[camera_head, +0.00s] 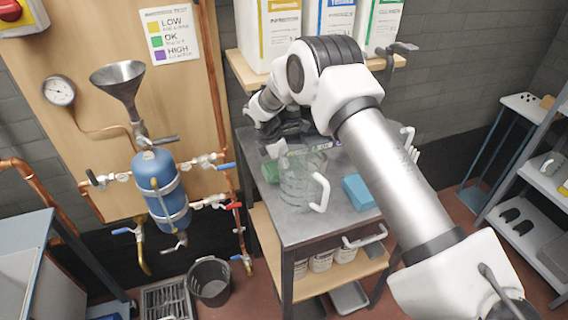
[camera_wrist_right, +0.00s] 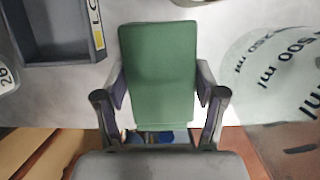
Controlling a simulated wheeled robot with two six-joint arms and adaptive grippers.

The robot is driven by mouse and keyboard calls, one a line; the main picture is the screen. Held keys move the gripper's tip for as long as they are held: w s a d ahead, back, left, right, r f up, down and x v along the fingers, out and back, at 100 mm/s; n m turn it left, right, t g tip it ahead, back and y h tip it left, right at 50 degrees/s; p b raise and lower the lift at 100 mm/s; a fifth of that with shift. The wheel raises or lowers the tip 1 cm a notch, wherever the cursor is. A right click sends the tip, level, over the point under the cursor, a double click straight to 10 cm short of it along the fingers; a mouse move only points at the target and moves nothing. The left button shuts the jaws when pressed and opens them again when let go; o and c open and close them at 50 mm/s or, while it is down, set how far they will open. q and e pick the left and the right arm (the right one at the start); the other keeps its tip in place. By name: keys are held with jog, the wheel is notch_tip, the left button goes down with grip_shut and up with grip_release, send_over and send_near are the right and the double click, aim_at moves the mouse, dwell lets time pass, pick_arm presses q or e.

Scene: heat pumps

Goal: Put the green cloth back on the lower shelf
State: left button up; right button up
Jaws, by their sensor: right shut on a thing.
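The green cloth (camera_wrist_right: 158,75) is a flat folded block between the two fingers of my right gripper (camera_wrist_right: 160,90) in the right wrist view. The fingers press on its left and right sides. In the head view, part of the green cloth (camera_head: 270,171) shows at the left back of the grey table top (camera_head: 300,228), under my right gripper (camera_head: 272,150). I cannot tell whether it rests on the top or hangs just above it. The wooden lower shelf (camera_head: 266,244) is below the top. My left gripper is out of view.
A clear measuring jug (camera_head: 300,185) stands close to the cloth, its handle to the right. A blue block (camera_head: 358,191) lies further right. White tubs (camera_head: 321,262) stand on the lower shelf; its left front part looks clear. A black bucket (camera_head: 210,281) is on the floor.

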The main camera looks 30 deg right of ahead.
jog(key=shift+a+f, duration=0.15)
jog(key=o, duration=1.2)
